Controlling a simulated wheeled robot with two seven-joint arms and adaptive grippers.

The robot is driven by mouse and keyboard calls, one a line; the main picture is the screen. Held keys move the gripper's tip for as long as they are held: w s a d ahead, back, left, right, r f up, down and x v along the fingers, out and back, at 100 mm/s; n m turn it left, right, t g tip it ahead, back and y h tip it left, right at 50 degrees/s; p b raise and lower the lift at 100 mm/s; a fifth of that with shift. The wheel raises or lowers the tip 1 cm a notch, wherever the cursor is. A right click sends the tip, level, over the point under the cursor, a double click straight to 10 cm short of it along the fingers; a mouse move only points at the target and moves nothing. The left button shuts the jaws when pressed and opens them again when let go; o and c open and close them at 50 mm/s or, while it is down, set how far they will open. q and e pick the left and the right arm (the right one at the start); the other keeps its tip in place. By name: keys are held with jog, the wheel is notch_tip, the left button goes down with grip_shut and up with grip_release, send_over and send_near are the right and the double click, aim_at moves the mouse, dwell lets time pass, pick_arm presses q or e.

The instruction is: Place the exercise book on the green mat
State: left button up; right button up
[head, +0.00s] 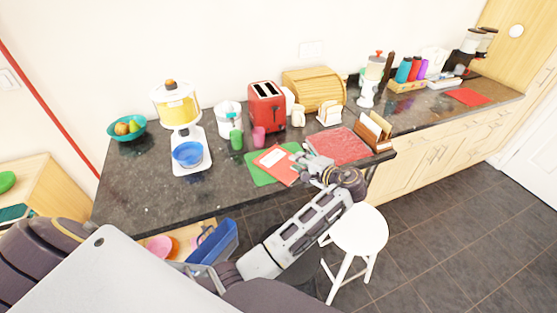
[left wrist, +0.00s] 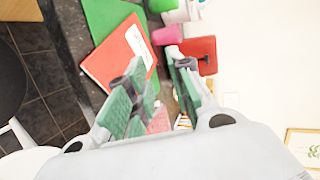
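The exercise book (head: 275,160) is red-orange with a white label. It lies on the dark worktop's front part, overlapping the right part of the green mat (head: 257,177); its right side extends past the mat. In the left wrist view the book (left wrist: 112,62) lies partly over the mat (left wrist: 103,14). My left gripper (head: 307,166) is just right of the book, close to it. In the left wrist view the left gripper (left wrist: 156,72) is open, with a gap between its fingers; one finger overlaps the book's edge in the picture. Contact cannot be told. My right gripper is not in view.
A red speckled board (head: 340,147) and a wooden rack (head: 374,130) are to the right. Green (head: 237,140) and pink (head: 258,137) cups and a red toaster (head: 267,106) stand behind. A white stool (head: 359,230) stands in front. The worktop's left front is clear.

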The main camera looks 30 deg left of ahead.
pick_arm(q)
jog(key=r+p, duration=0.1)
jog(key=d+r, duration=0.1)
jog(key=r+p, duration=0.1)
jog(key=r, duration=0.1)
jog(key=shift+s+d+r+p, duration=0.1)
jog(key=shift+s+d+p, duration=0.1)
jog(key=shift+s+p, duration=0.15)
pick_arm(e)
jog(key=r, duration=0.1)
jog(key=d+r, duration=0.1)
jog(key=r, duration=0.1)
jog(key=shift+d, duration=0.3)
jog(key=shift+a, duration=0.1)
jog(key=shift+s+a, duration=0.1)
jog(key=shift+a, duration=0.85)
